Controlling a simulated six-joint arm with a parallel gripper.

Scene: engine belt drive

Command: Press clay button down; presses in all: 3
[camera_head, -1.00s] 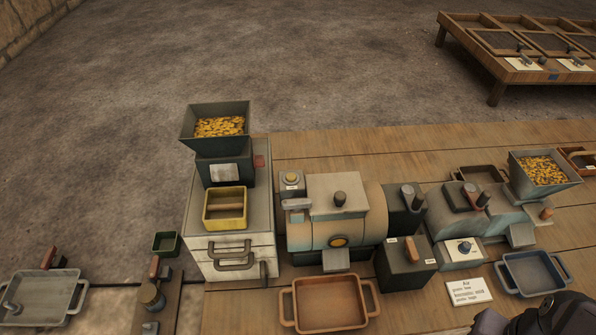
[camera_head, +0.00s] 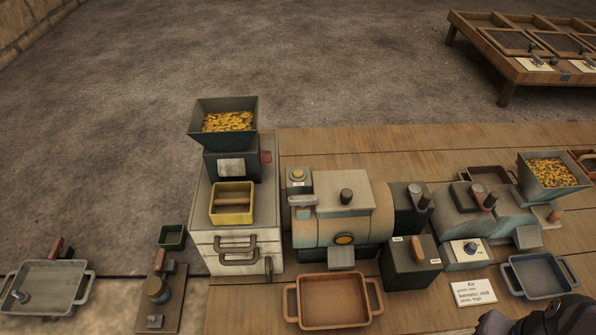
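No button in the camera_head view is marked clearly as clay. A small round tan button (camera_head: 298,174) sits on top of a grey box (camera_head: 299,187) at the upper left of the cream barrel-shaped machine (camera_head: 372,220). A round orange-yellow knob or button (camera_head: 344,239) is on the front of that machine. I cannot tell whether either is pressed. Only dark rounded parts, likely of my arm, show at the bottom right edge. My gripper's fingertips are not seen, and nothing of mine touches either button.
A hopper (camera_head: 224,105) of yellow pieces stands over a white drawer cabinet (camera_head: 238,254) at left. An empty terracotta tray (camera_head: 288,303) lies in front of the machine. A dark box with an orange lever (camera_head: 416,246), a card (camera_head: 474,292) and a blue tray (camera_head: 508,275) are at right.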

